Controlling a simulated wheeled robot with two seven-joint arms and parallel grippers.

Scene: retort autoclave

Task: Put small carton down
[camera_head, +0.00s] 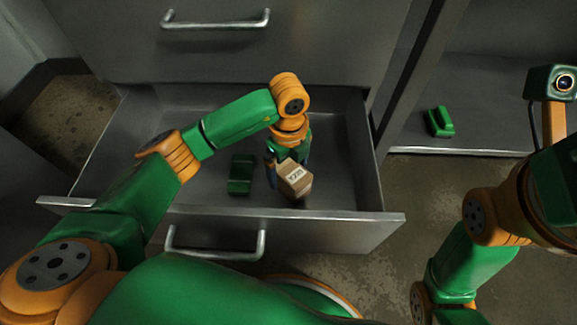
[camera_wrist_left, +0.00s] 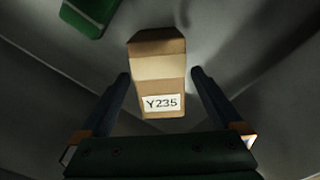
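I cannot tell whether the carton's underside touches the drawer floor. My right arm is at the right edge; its fingers are not visible.
The open drawer (camera_head: 338,208) has a green block (camera_head: 241,174) left of the carton, also in the left wrist view (camera_wrist_left: 92,14). Another green item (camera_head: 439,121) sits on a grey shelf (camera_head: 470,152) at right. The drawer's left floor is clear.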

